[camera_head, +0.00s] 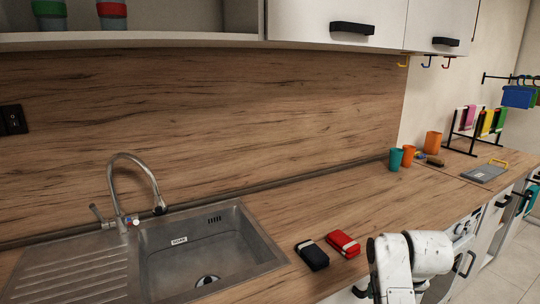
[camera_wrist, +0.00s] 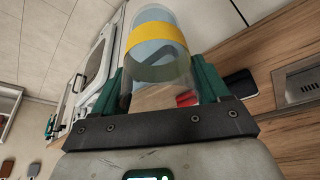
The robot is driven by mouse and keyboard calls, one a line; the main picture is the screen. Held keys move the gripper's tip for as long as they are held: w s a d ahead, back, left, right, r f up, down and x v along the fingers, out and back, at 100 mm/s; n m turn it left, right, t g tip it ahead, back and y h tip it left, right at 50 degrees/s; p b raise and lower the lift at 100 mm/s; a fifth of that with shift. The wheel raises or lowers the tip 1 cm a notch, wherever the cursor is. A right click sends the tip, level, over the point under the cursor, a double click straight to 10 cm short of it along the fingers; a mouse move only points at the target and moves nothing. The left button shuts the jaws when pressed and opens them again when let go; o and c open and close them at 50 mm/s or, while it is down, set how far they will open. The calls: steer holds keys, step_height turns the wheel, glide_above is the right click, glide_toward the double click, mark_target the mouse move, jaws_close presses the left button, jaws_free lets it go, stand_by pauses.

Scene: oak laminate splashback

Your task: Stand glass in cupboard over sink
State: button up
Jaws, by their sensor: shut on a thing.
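A clear glass with a yellow band (camera_wrist: 157,42) shows in the wrist view. My gripper (camera_wrist: 163,78) is shut around its sides with two green fingers, and the glass extends out beyond them. In the head view only part of my white arm shows at the lower right; the gripper and glass are out of that view. The cupboard over the sink (camera_head: 130,39) is at the upper left of the head view, with its shelf edge showing and its front open there. The steel sink (camera_head: 262,262) is below it; its edge also shows in the wrist view (camera_wrist: 301,85).
Two cups, one green-topped (camera_head: 49,9) and one red-topped (camera_head: 112,9), stand on the cupboard shelf. A closed white door (camera_head: 310,20) is right of the opening. The tap (camera_head: 125,165) rises behind the sink. A black item (camera_head: 313,256) and red item (camera_head: 343,243) lie on the counter.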

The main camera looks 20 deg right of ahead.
steer(key=s+a+f+n, duration=0.1)
steer(key=a+f+n, duration=0.1)
steer(key=a+f, duration=0.4)
steer(key=s+a+f+n+y, duration=0.1)
steer(key=a+f, duration=0.4)
steer(key=a, duration=0.6)
steer(key=s+a+f+n+y, duration=0.1)
steer(key=s+a+f+n, duration=0.1)
steer(key=a+f, duration=0.4)
steer(key=a, duration=0.3)
steer(key=shift+s+a+f+n+t, duration=0.15)
steer(key=shift+s+f+n+t, duration=0.1)
steer(key=shift+f+n+t, duration=0.15)
